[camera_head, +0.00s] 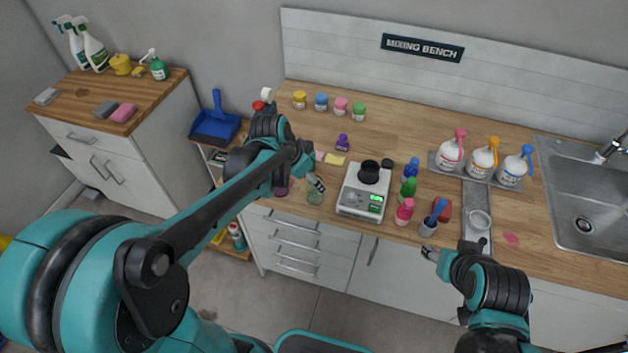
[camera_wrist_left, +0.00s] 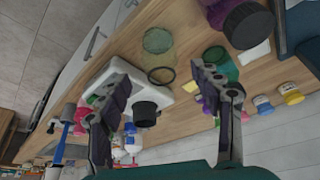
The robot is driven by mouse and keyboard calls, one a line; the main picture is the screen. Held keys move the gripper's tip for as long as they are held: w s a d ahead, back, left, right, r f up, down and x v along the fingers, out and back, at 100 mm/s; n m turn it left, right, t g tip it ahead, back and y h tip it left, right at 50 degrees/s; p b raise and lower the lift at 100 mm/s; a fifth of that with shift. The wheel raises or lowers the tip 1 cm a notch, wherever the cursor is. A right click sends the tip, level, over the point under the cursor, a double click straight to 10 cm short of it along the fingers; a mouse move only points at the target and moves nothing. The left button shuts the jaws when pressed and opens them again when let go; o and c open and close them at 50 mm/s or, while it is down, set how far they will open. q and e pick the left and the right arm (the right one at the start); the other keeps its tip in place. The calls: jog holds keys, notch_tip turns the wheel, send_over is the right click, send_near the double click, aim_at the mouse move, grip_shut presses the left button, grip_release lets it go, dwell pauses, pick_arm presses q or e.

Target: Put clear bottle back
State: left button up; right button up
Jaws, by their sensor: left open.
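A clear, greenish glass container (camera_head: 315,195), which I take for the clear bottle, stands near the counter's front edge, left of the white scale (camera_head: 362,192). In the left wrist view a see-through greenish round shape (camera_wrist_left: 158,40) and a dark ring (camera_wrist_left: 162,76) show beyond the fingers; I cannot tell if both belong to it. My left gripper (camera_head: 317,182) is close above the container, its fingers spread and empty in the left wrist view (camera_wrist_left: 164,90). My right gripper (camera_head: 431,252) is low in front of the counter, too small to read.
A black cup (camera_head: 368,172) sits on the scale. Three white spray bottles stand on a tray (camera_head: 435,165) near the sink (camera_head: 585,210). Small jars line the back.

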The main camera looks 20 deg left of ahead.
pick_arm(q)
jog(key=s+r+n+t+y, duration=0.1)
jog(key=s+r+n, duration=0.2)
jog(key=s, duration=0.4)
jog(key=s+a+r+n+t+y+p, duration=0.1)
jog(key=s+r+n+t, duration=0.1)
jog(key=s, duration=0.6)
jog(key=shift+a+r+n, duration=0.25)
jog(key=shift+r+n, duration=0.3)
jog(key=shift+n, duration=0.15)
notch_tip(320, 180, down, 4)
jog(key=b, duration=0.3)
jog(key=shift+r, duration=0.25)
